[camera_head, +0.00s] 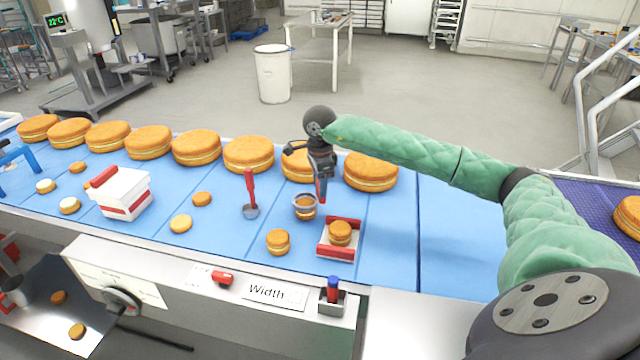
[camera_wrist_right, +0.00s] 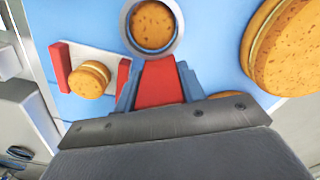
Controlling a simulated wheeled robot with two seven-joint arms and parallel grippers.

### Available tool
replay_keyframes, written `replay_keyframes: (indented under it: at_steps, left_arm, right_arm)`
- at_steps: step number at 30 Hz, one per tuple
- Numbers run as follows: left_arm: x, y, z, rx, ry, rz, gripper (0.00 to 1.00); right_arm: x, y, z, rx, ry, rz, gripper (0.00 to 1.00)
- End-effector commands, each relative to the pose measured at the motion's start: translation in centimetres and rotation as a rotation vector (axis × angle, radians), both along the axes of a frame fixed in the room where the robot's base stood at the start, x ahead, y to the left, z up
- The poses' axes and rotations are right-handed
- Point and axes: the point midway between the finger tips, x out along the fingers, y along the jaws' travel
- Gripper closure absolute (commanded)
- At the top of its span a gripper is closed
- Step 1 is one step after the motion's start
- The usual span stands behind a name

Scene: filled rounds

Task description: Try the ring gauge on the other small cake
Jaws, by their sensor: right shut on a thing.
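My right gripper (camera_head: 321,180) points down over the belt and is shut on the red handle of the grey ring gauge (camera_head: 296,201). A small filled cake (camera_head: 306,213) is under or inside the ring. In the right wrist view the ring (camera_wrist_right: 126,28) frames the cake top (camera_wrist_right: 152,25), with a thin gap around it. I cannot tell how far down the ring sits. Another small cake (camera_head: 340,229) sits between the red ends of a white block gauge (camera_head: 327,251). A third small cake (camera_head: 278,242) stands left of it. My left gripper is not in view.
Several large filled cakes (camera_head: 248,154) line the belt's far side. A red-handled tool (camera_head: 250,192) stands left of the ring. A white and red box (camera_head: 125,192) and several small rounds (camera_head: 181,223) lie further left. The blue belt (camera_head: 455,225) is bare at right.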

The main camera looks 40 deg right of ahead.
Motion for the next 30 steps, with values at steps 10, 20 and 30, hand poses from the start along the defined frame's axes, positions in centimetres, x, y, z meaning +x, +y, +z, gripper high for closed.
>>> replay_keyframes:
  at_steps: [10, 20, 30]
  left_arm:
    - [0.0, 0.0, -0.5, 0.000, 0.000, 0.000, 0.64]
    - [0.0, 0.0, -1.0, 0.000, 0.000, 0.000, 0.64]
    - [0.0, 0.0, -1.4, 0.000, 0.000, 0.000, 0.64]
  right_arm:
    - [0.0, 0.0, -0.6, 0.000, 0.000, 0.000, 0.84]
    - [0.0, 0.0, -1.1, 0.000, 0.000, 0.000, 0.84]
    - [0.0, 0.0, -1.7, 0.000, 0.000, 0.000, 0.84]
